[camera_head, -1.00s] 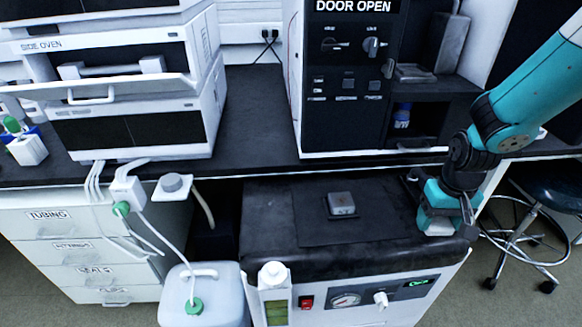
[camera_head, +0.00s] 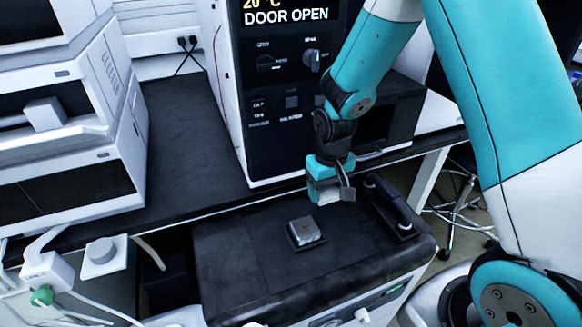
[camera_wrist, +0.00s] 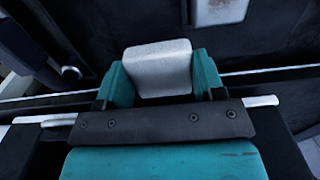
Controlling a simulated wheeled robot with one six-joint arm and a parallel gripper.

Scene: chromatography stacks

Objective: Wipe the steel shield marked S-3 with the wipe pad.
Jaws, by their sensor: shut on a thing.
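A small steel block (camera_head: 306,231), which may be the shield S-3, sits on a dark mat on the black-topped unit. No marking on it is legible. A plate with a brownish spot, likely the same block, shows at the top edge of the wrist view (camera_wrist: 220,10). My gripper (camera_head: 330,190) is shut on a white wipe pad (camera_wrist: 158,68), which sits between its teal fingers. In the head view the pad (camera_head: 328,198) shows just below the fingers. The gripper is above and behind the block, apart from it.
A black handle (camera_head: 393,207) stands on the unit's top (camera_head: 225,275), right of the mat (camera_head: 270,246). Behind is a dark bench (camera_head: 185,140) with a cabinet reading DOOR OPEN (camera_head: 288,16). Tubes and a white holder (camera_head: 105,256) are at the left.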

